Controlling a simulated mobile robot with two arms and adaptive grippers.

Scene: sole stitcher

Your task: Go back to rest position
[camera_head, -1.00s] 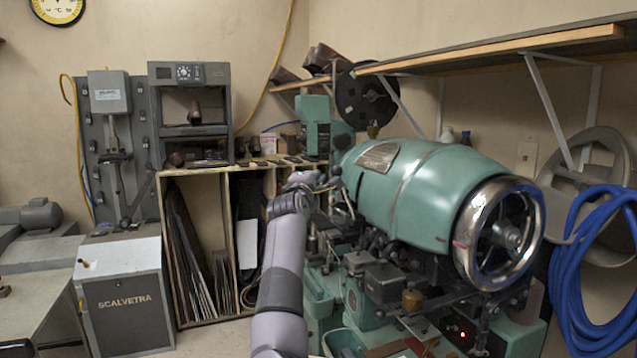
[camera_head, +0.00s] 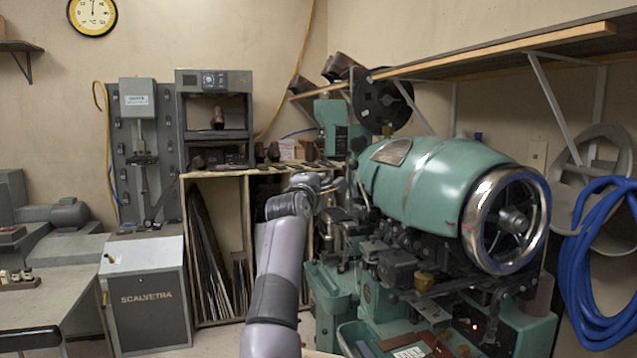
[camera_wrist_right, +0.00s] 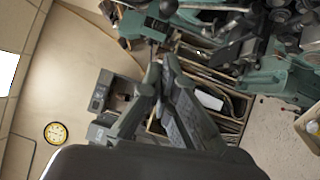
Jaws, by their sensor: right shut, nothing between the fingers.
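My right arm rises from the bottom middle of the head view, and its gripper (camera_head: 340,184) is beside the left side of the green stitching machine (camera_head: 440,185). In the right wrist view the two dark fingers of the right gripper (camera_wrist_right: 161,64) come together at the tips with nothing between them. The machine also shows at the top right of the wrist view (camera_wrist_right: 275,75). My left gripper is in neither view.
A wooden shelf unit (camera_head: 246,215) with dark sheets stands behind the arm. A grey SCALVETRA cabinet (camera_head: 148,300) and a workbench (camera_head: 45,305) are at the left. A long wall shelf (camera_head: 500,55) and blue hose (camera_head: 590,270) are at the right.

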